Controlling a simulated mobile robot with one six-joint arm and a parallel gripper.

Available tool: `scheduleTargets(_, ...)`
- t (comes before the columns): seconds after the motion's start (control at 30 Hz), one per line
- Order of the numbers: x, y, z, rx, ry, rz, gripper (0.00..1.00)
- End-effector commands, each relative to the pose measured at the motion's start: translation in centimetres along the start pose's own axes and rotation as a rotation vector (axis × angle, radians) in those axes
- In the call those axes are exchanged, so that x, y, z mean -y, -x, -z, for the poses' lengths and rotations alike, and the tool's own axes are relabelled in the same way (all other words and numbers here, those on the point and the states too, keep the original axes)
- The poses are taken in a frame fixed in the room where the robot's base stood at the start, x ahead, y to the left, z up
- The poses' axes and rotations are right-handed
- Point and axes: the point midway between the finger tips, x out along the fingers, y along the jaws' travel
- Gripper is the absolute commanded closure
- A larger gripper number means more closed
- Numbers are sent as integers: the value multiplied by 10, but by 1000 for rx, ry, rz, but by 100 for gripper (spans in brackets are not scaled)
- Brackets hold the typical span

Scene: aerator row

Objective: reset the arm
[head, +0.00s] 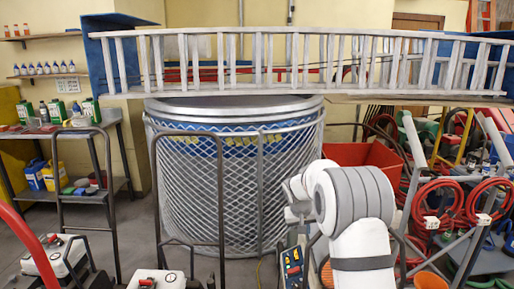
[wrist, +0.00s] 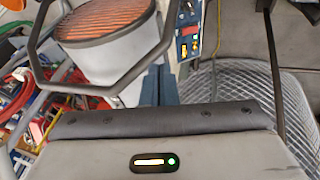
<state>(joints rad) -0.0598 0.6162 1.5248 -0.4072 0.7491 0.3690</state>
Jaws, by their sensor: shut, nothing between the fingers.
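My arm (head: 350,205), white with grey bands, stands folded at the lower right of the middle in the head view. Its gripper cannot be made out there. In the wrist view my gripper (wrist: 160,75) shows as two dark blue-grey fingers side by side, shut with nothing between them. The grey gripper body with a small lit panel fills the bottom of that view.
A large mesh-wrapped tank (head: 215,180) stands behind the arm, with a ladder (head: 300,65) lying across above it. A control box (head: 292,268) is close beside the arm. Red hoses (head: 435,205) hang on the right. A shelf table (head: 65,130) stands left.

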Motion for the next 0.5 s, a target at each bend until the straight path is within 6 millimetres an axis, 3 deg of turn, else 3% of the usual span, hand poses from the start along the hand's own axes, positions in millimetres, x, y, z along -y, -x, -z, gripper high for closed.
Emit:
scheduleTargets(0.33,-20,70,-38,17,-3,32,100)
scheduleTargets(0.5,-34,122,-78,32,-3,63,100)
